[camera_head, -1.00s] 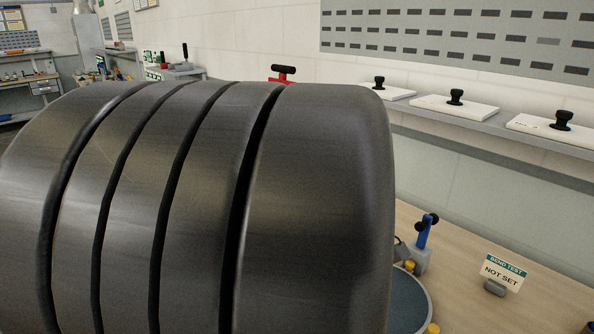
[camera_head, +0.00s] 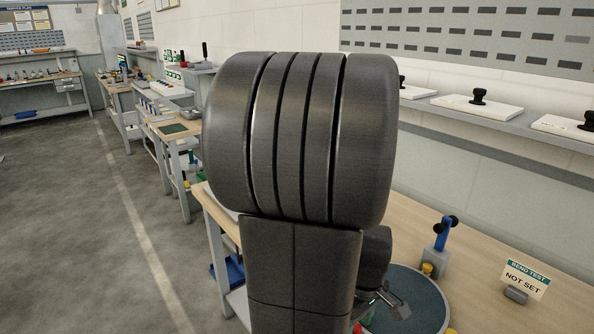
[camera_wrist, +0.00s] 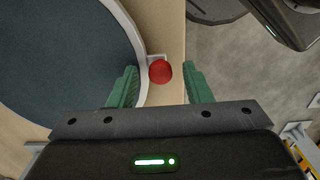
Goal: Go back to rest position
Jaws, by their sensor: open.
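My gripper (camera_wrist: 161,86) is open, its two green fingers spread apart in the wrist view. A red round knob (camera_wrist: 160,71) shows between and beyond the fingertips, near the edge of the wooden table (camera_wrist: 173,25). Nothing is held between the fingers. In the head view my own dark arm fills the middle and hides much of the table behind it. A small grey part at the end of my arm shows low beside a round dark plate (camera_head: 425,308).
On the wooden table (camera_head: 480,262) stand a blue-handled device (camera_head: 440,240) and a "BEND TEST NOT SET" sign (camera_head: 525,280). A wall shelf (camera_head: 500,130) holds white plates with black knobs (camera_head: 478,98). Open grey floor (camera_head: 90,240) lies at the left, with other benches (camera_head: 175,130) beyond.

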